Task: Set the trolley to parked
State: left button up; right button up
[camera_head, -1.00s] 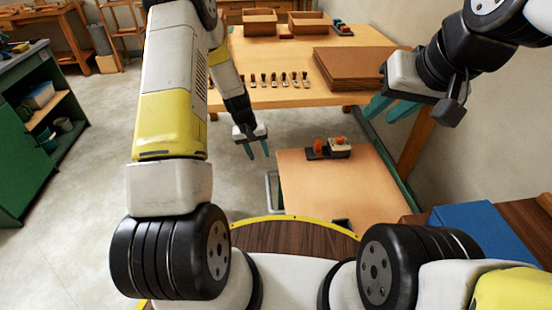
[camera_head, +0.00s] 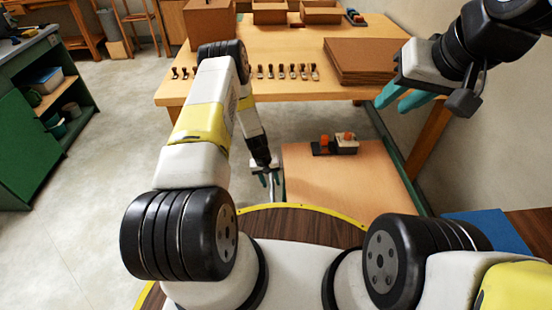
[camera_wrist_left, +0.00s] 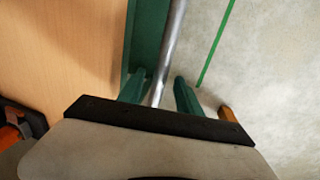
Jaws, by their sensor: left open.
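The trolley (camera_head: 340,185) has a flat light-wood top and stands low in front of me in the head view. Its wood top (camera_wrist_left: 50,50) and green side show at the left in the left wrist view. A grey metal bar (camera_wrist_left: 172,45), which looks like its handle, runs along that side. My left gripper (camera_head: 266,176) is at the trolley's left edge, open, with the bar between its fingers (camera_wrist_left: 160,93). I cannot tell whether a finger touches the bar. My right gripper (camera_head: 405,97) is raised at the right, open and empty, away from the trolley.
A small black-based device with orange parts (camera_head: 335,145) sits on the trolley's far end. Behind is a wood table (camera_head: 290,45) with several stamps, brown boards (camera_head: 365,62) and boxes. A green cabinet (camera_head: 30,150) stands left. A green line (camera_wrist_left: 216,40) marks the floor.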

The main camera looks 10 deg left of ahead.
pick_arm(q)
jog(key=shift+f, duration=0.15)
grip_shut()
dwell(1.4)
